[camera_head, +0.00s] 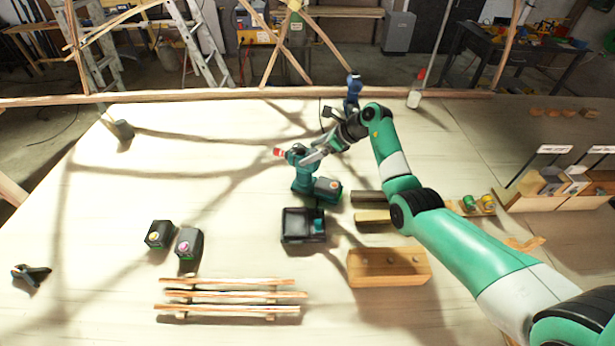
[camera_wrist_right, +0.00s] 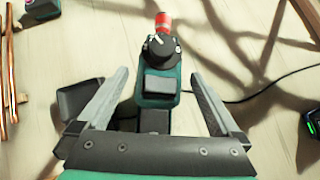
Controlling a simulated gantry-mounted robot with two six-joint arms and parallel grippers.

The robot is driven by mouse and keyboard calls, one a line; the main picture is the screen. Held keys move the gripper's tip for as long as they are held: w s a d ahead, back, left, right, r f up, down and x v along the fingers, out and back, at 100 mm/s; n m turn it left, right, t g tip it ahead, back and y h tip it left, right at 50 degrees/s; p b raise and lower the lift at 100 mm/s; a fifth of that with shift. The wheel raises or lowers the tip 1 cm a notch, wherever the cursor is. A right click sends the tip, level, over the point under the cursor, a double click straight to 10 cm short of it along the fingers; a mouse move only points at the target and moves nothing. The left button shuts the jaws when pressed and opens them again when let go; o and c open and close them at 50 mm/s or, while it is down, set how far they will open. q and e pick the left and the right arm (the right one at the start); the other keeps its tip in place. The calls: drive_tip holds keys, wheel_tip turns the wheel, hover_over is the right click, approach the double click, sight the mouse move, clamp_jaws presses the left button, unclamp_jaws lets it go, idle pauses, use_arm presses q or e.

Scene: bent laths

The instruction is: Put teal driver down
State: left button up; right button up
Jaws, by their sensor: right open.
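The teal driver (camera_head: 302,172) with a red tip stands upright on its battery foot on the pale table in the head view. In the right wrist view the driver (camera_wrist_right: 158,88) lies between the two grey fingers, its red nose pointing away. My right gripper (camera_head: 312,155) is at the driver's upper body. The right gripper's fingers (camera_wrist_right: 160,82) are spread, with visible gaps on both sides of the driver. The driver's lower part is partly hidden in the wrist view. My left gripper is not in view.
A black charger (camera_head: 303,226) sits just in front of the driver. Two batteries (camera_head: 160,234) (camera_head: 189,243), stacked laths (camera_head: 232,296) and a wooden box (camera_head: 388,268) lie nearer. A blue tool (camera_head: 353,92) stands behind. The table's left-middle is clear.

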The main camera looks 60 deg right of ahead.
drive_tip(key=shift+x, duration=1.15)
clamp_jaws()
drive_tip(key=shift+r, duration=0.15)
